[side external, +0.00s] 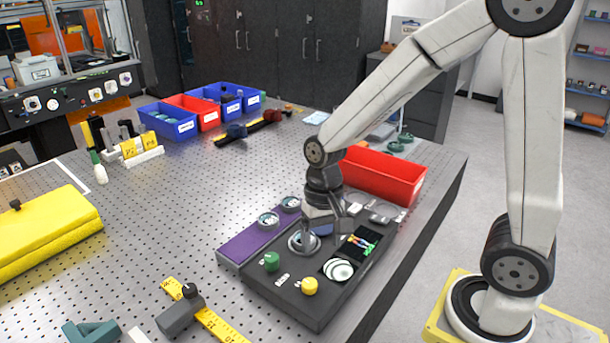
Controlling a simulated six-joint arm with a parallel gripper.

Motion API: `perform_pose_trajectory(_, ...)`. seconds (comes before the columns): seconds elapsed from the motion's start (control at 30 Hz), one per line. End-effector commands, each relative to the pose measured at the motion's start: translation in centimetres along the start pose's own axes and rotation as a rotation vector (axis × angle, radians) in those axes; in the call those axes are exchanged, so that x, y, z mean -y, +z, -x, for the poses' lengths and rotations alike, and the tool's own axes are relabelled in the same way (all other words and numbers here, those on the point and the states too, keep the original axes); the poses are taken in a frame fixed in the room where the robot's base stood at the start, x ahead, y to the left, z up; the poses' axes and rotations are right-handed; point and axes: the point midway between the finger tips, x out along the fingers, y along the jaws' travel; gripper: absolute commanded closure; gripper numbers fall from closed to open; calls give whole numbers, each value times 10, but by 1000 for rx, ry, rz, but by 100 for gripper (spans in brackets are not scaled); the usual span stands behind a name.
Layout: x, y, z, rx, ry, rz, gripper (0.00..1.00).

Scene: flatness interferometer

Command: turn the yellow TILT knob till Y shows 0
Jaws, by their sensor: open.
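The yellow knob (310,286) stands on the front part of the dark instrument panel (287,303). A green knob (271,262) is to its left and a little farther back. A small screen (359,244) with coloured marks lies on the panel's right side; its readings are too small to read. A round white ringed dial (338,269) lies between the screen and the yellow knob. My gripper (311,236) is open, pointing down over a round metal-rimmed stage (303,243) behind the knobs. It is apart from the yellow knob. Its fingertips are partly hard to make out.
A purple strip (254,236) with round discs runs along the panel's left side. A red bin (382,176) stands behind the panel. A yellow ruler (207,318) with a dark clamp lies at front left. Perforated table (185,230) is clear left of the panel.

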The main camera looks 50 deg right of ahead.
Motion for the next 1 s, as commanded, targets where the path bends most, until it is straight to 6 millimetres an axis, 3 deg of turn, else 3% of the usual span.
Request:
perform_pose_trajectory(0.23,26,3,10,186,0,-229,22)
perform_pose_trajectory(0.57,33,5,13,236,4,-285,22)
perform_pose_trajectory(0.77,33,7,5,236,5,-284,22)
perform_pose_trajectory(1.0,33,13,-19,237,6,-283,22)
